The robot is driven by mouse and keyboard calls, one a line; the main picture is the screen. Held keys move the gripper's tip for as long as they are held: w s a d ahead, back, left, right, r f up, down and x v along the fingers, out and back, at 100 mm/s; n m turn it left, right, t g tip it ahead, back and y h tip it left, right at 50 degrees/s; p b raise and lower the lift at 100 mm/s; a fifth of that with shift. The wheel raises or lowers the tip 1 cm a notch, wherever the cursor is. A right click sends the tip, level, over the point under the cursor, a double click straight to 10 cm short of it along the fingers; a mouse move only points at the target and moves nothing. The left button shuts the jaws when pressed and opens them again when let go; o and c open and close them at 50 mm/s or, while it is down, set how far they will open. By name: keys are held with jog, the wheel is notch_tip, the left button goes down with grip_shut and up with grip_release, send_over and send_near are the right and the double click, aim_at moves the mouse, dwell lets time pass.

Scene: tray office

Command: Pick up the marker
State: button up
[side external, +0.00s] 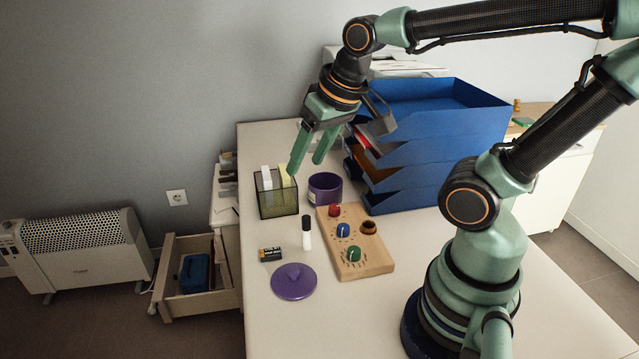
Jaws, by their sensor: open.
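The marker (306,233) stands upright on the white desk, with a black upper part and a white lower part. It is in front of the mesh holder and left of the wooden board. My gripper (306,167) is open and empty. It hangs in the air with its two green fingers pointing down, above and behind the marker and clear of it. Nothing hides the marker.
A black mesh holder (277,203) with papers and a purple pot (325,188) stand behind the marker. A board with knobs (374,262) lies to the right, a battery (270,254) and purple lid (294,281) in front. Blue stacked trays (430,150) rise at the back right.

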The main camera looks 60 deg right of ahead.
jog(key=w+d+f+m+g, duration=0.3)
jog(key=f+m, duration=0.3)
jog(key=m, duration=0.4)
jog(key=m+g, duration=0.2)
jog(key=m, duration=0.5)
send_over(307, 248)
jog(key=d, duration=0.1)
jog(key=f, duration=0.5)
jog(key=shift+w+f, duration=0.35)
notch_tip(307, 248, down, 12)
jog(key=shift+s+a, duration=0.1)
jog(key=shift+a, duration=0.05)
grip_shut()
